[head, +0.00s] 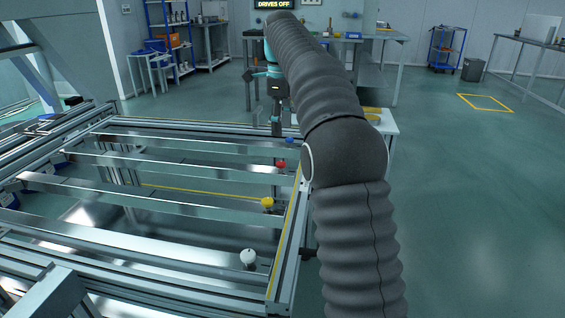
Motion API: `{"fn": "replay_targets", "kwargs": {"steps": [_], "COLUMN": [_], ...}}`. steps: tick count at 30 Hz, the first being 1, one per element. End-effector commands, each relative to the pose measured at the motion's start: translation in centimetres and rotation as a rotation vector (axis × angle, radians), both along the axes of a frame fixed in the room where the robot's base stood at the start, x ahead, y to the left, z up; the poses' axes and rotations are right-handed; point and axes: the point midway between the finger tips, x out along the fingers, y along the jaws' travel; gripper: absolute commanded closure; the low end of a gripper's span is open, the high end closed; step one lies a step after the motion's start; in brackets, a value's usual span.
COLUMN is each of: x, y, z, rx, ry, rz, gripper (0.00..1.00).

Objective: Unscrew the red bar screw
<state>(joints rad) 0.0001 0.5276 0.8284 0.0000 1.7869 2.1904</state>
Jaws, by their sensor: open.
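The red bar screw (281,164) is a small red knob near the right end of one of the metal bars on the frame. My gripper (276,130) points down from the end of my arm, beyond the red screw in the picture and close to the blue screw (290,140). It is small and dark here; its jaws are open and nothing shows in them. It appears apart from the red screw. The exact height of the gripper over the bars cannot be told.
A yellow screw (267,203) and a white screw (248,258) sit on nearer bars. The metal frame (290,245) has a raised right rail. My padded arm covers the area right of it. Open floor (470,220) lies further right. A bench (370,37) stands behind.

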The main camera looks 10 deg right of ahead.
Motion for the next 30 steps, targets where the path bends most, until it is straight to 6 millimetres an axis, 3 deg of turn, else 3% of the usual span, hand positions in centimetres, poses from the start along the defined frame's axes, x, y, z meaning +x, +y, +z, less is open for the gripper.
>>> {"fn": "replay_targets", "kwargs": {"steps": [1,6,15,21,30], "x": [-0.1,-0.1,-0.1,-0.1,0.0], "y": [0.0,0.0,0.0,0.0,0.0], "z": [-1.4,-4.6,-9.0,-10.3,-10.4], "rx": [0.000,0.000,0.000,0.000,0.000], "ry": [0.002,0.003,0.000,-0.001,-0.002], "rz": [0.000,0.001,0.002,0.002,0.002], "gripper": [0.48,0.48,0.48,0.48,0.48]}}
